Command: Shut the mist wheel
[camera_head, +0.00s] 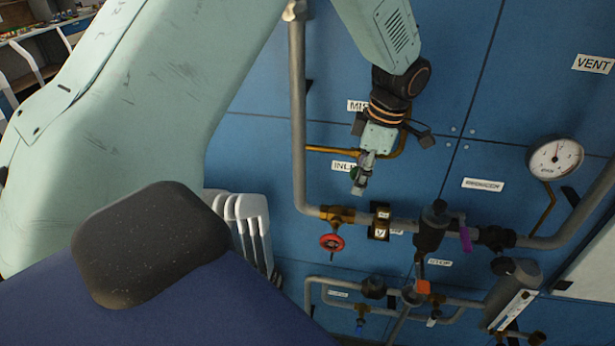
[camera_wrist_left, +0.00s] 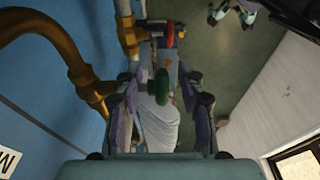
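A small green wheel (camera_head: 353,172) shows at the tip of my left gripper (camera_head: 371,158), in front of the blue panel. A label starting "MIS" (camera_head: 357,106) is just above, partly hidden by the gripper. In the left wrist view, the green wheel (camera_wrist_left: 161,86) stands between the two dark fingers of my left gripper (camera_wrist_left: 159,92). The fingers look apart on either side of it. Whether they touch it I cannot tell. My right gripper is not in view.
A brass pipe (camera_head: 327,150) runs behind the gripper. Below, a red wheel (camera_head: 332,242) hangs from the grey pipe (camera_head: 297,120). A round gauge (camera_head: 555,159) is at right. White sock forms (camera_head: 252,221) stand at lower left.

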